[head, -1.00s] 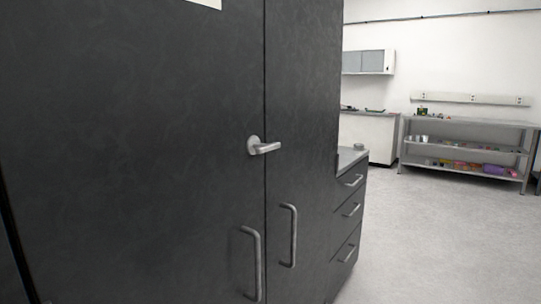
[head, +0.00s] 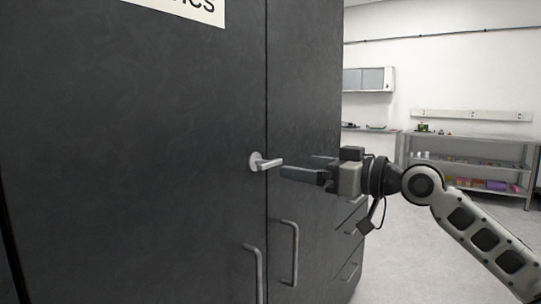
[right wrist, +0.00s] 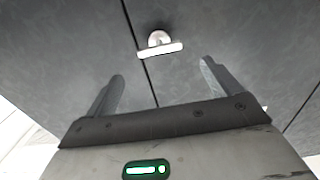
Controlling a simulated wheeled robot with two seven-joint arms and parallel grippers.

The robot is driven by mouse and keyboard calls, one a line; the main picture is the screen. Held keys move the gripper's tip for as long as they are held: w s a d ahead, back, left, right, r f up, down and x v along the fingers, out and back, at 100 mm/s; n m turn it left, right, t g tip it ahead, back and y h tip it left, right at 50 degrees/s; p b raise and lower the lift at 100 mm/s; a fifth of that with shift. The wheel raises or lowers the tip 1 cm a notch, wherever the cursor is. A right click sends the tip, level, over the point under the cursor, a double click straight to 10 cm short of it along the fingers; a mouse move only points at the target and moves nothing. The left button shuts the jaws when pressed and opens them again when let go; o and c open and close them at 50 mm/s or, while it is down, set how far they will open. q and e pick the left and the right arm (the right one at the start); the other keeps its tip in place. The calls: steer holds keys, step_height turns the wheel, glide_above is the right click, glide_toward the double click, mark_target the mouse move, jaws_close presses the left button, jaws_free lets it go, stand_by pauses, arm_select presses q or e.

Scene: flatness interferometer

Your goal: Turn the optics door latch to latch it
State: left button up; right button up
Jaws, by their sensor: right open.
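The door latch (head: 266,162) is a silver lever on a round base, set on the dark grey cabinet's left door (head: 150,160) close to the seam between the doors. Its lever points right, roughly level, across the seam. My right gripper (head: 298,170) is open and empty, just right of the lever's tip, with its fingers toward it. In the right wrist view the latch (right wrist: 159,44) lies ahead, between and beyond the two open fingertips (right wrist: 162,70), apart from them. My left gripper is not in view.
Two vertical bar handles, the left one (head: 255,272) and the right one (head: 289,250), stick out of the doors below the latch. A metal shelf (head: 470,160) stands at the back right beyond open floor.

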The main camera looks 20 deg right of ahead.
mark_target(273, 162)
steer(key=p+x, duration=0.1)
steer(key=x, duration=0.8)
steer(key=shift+p, duration=0.3)
steer(key=c, duration=1)
